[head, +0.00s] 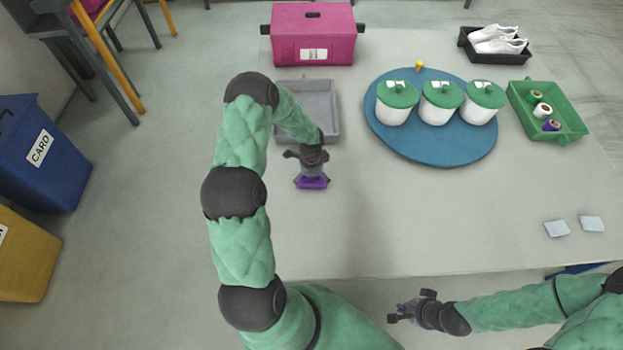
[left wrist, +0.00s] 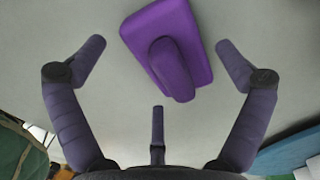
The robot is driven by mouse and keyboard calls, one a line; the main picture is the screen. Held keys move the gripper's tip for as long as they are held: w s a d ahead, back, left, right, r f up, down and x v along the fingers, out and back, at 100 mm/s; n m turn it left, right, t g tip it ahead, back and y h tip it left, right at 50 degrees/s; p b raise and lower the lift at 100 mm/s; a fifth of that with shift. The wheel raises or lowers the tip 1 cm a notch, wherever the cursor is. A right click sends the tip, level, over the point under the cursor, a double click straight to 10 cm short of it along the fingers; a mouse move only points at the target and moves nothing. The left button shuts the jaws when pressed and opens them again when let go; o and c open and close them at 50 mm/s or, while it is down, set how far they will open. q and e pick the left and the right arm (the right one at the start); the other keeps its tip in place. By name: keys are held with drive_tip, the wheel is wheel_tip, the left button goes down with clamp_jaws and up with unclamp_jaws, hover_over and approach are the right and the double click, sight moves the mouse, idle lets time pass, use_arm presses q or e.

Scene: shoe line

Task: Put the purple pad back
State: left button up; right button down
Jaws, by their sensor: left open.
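The purple pad (head: 312,182) lies on the table, left of the blue round mat and just in front of the grey tray. In the left wrist view the purple pad (left wrist: 189,40) is a slab with a raised rounded handle on top. My left gripper (head: 306,160) is over it. The fingers of my left gripper (left wrist: 160,70) are spread wide, with the pad between and beyond them, not gripped. My right gripper (head: 405,312) is off the table's front edge, with nothing visible in it; its finger opening is too small to judge.
A grey tray (head: 331,84) is partly behind my left arm. A magenta box (head: 312,62) stands behind it. A blue round mat (head: 430,154) carries lidded white pots (head: 440,107). A green tray (head: 572,128) holds spools. A black tray (head: 487,58) holds white shoes. Front middle table is clear.

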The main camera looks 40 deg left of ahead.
sight(312, 182)
use_arm(q)
wheel_tip(312, 182, up, 12)
drive_tip(key=p, duration=0.4)
drive_tip(key=s+d+f+n+h, duration=0.1)
drive_tip(key=s+d+f, duration=0.1)
drive_tip(key=d, duration=0.4)
drive_tip(key=s+d+f+n+h, duration=0.1)
drive_tip(key=s+d+f+n, duration=0.1)
drive_tip(key=d, duration=0.5)
drive_tip(key=s+d+f+n+h, duration=0.1)
drive_tip(key=s+d+f+n, duration=0.1)
drive_tip(key=d, duration=0.4)
drive_tip(key=shift+x, duration=0.8)
drive_tip(key=s+d+n, duration=0.1)
drive_tip(key=s+d, duration=0.1)
drive_tip(key=s+d+f+n, duration=0.1)
drive_tip(key=s+d, duration=0.1)
drive_tip(key=s+d+n+h, duration=0.1)
drive_tip(key=d, duration=0.1)
drive_tip(key=shift+s+d+f+n, duration=0.3)
drive_tip(key=shift+s+d+n, duration=0.1)
drive_tip(key=s+d+n, duration=0.1)
drive_tip(key=s, duration=0.1)
drive_tip(key=s+d+n, duration=0.1)
drive_tip(key=s, duration=0.1)
drive_tip(key=s+d+n, duration=0.1)
drive_tip(key=s, duration=0.1)
drive_tip(key=shift+f+n, duration=0.2)
drive_tip(key=shift+n, duration=0.1)
drive_tip(key=shift+d, duration=0.1)
